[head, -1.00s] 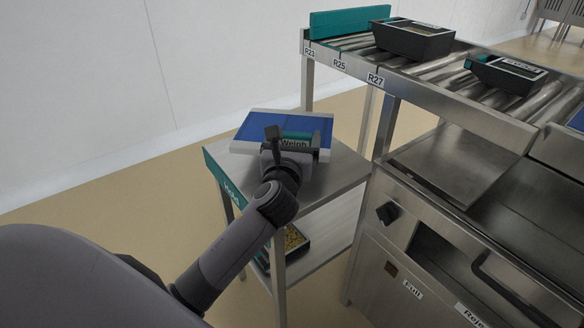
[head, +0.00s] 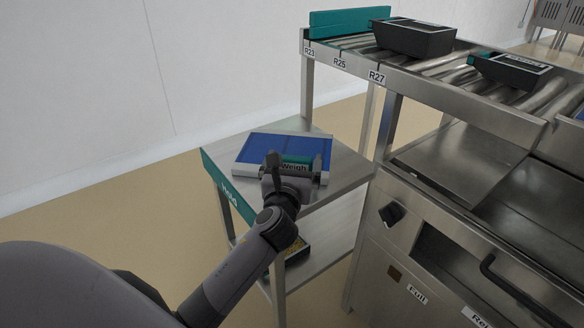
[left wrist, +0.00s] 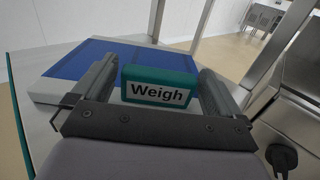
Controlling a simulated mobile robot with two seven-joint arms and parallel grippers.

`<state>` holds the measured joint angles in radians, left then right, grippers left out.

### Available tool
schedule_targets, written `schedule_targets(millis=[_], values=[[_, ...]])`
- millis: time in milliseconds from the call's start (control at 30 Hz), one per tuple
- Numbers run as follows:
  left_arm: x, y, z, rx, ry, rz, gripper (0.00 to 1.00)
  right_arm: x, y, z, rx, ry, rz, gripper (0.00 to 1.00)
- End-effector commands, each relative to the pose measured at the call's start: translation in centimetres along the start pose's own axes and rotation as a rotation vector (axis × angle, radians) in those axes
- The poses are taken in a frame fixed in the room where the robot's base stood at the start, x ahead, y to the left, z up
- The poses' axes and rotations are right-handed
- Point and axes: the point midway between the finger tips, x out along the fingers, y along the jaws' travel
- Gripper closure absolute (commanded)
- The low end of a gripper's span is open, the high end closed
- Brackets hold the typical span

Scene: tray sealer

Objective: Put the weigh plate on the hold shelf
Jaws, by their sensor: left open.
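The weigh plate (head: 255,147) has a blue top, a pale grey frame and a teal handle block marked "Weigh" (head: 295,168). It appears to lie flat on the steel top of the hold shelf (head: 345,165), which has a teal "Hold" edge strip. My left gripper (head: 295,163) is open at the near side of the plate, one finger on each side of the handle. In the left wrist view, the handle (left wrist: 158,85) stands between the spread fingers with gaps on both sides, and the blue plate (left wrist: 85,58) shows behind. My right gripper is not in view.
The roller conveyor (head: 420,75), marked R23, R25 and R27, holds dark trays (head: 412,38) at the upper right. The steel machine (head: 400,225) with a black knob stands close to the shelf's right side. A lower shelf level (head: 325,235) lies below. The pale wall is behind.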

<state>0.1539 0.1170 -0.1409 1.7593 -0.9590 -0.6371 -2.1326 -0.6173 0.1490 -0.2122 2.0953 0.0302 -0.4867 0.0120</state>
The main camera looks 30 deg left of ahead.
Motion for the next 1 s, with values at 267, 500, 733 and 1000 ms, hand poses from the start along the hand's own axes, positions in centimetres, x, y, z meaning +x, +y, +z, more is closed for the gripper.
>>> schedule_targets(millis=[267, 500, 733, 1000], values=[[-3.1, 0.0, 0.1, 0.001, 0.002, 0.000, 0.00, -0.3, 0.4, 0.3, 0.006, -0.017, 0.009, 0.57], [-7.7, 0.0, 0.0, 0.000, 0.002, -0.001, 0.00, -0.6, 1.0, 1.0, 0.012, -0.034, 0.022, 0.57], [-10.8, 0.0, 0.0, 0.000, 0.001, 0.000, 0.00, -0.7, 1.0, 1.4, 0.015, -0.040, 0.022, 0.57], [-11.9, 0.0, 0.0, 0.000, -0.001, 0.002, 0.00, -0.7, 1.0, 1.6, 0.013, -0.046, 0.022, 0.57]])
